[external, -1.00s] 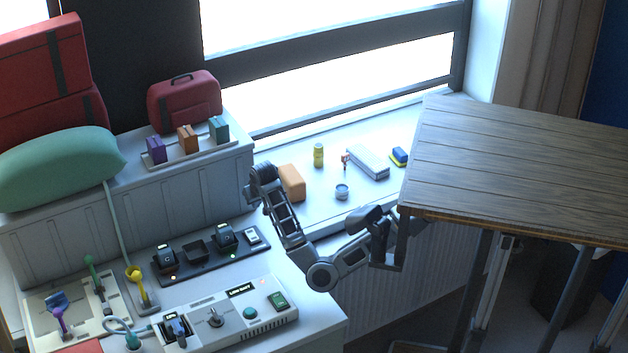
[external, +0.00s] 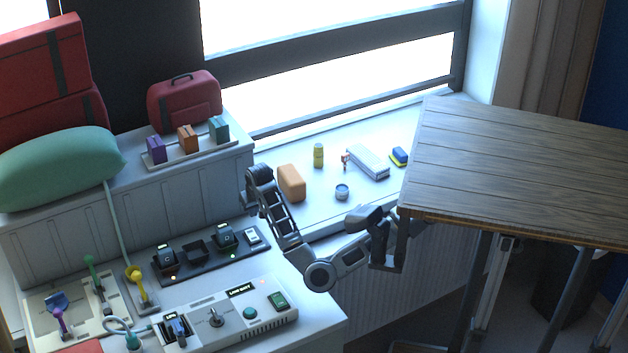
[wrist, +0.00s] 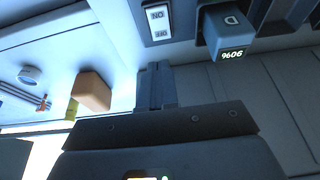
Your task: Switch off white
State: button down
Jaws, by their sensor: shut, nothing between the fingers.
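The white switch (external: 252,236) is a small rocker at the right end of a dark strip on the white counter. It also shows at the top of the wrist view (wrist: 157,22), with lettering on both halves; I cannot tell which half is pressed in. My gripper (external: 248,198) is above and behind the switch in the external view, apart from it. In the wrist view my gripper's fingers (wrist: 155,72) are together and empty, with their tips just below the switch in the picture.
Dark handheld devices in chargers (external: 223,236) stand beside the switch; one shows a lit display (wrist: 232,54). A white control box (external: 235,312) with a green switch (external: 277,301) lies in front. An orange block (external: 291,183) stands on the sill to the right.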

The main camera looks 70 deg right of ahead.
aim_at(252, 232)
jog(key=x, duration=1)
jog(key=shift+s+a+f, duration=0.2)
jog(key=shift+a, duration=0.05)
jog(key=shift+d+f, duration=0.1)
jog(key=shift+d, duration=0.1)
jog(key=shift+a+f, duration=0.1)
jog(key=shift+f, duration=0.05)
jog(key=shift+s+a, duration=0.1)
jog(key=shift+s+a+p, duration=0.45)
